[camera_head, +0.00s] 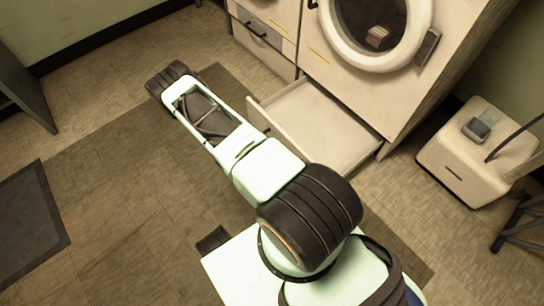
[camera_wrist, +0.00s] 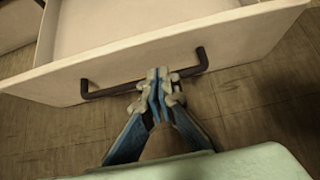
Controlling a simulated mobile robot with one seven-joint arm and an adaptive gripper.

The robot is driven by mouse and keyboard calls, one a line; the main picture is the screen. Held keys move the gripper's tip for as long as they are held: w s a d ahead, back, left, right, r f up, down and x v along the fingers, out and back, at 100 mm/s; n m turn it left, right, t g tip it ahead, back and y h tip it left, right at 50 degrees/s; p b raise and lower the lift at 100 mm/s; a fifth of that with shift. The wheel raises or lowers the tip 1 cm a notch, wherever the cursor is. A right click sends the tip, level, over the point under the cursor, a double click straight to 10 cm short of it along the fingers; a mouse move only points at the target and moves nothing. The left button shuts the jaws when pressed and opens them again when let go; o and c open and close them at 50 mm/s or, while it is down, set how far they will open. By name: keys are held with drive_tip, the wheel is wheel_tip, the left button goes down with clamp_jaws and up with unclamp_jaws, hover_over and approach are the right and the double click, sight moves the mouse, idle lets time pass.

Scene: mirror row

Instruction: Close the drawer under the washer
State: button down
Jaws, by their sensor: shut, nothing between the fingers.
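The washer (camera_head: 315,52) stands at the top of the head view, with a round glass door and a reddish item behind the glass. Its bottom drawer (camera_head: 325,125) is pulled well out, and its inside looks empty. My arm crosses in front of the drawer's left part. In the wrist view the pale drawer front (camera_wrist: 245,40) carries a dark bar handle (camera_wrist: 203,62). My gripper (camera_wrist: 158,84) is shut and empty, its fingertips at the middle of the handle. I cannot tell whether they touch it. My gripper is hidden in the head view.
A similar machine (camera_head: 265,65) with a closed drawer stands left of the washer. A white box (camera_head: 465,165) with a small grey item on top stands right, beside a dark stool (camera_head: 520,220). A dark mat (camera_head: 30,220) lies left.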

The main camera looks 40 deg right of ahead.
sight(295, 147)
drive_tip(key=d, duration=0.2)
drive_tip(key=d+f+b, duration=0.1)
drive_tip(key=d+f, duration=0.1)
drive_tip(key=d, duration=0.1)
drive_tip(key=shift+w+d+b, duration=0.25)
drive_tip(key=shift+d+b, duration=0.1)
drive_tip(key=shift+b, duration=0.05)
drive_tip(key=shift+d+r, duration=0.1)
drive_tip(key=shift+d, duration=0.1)
drive_tip(key=shift+d, duration=0.1)
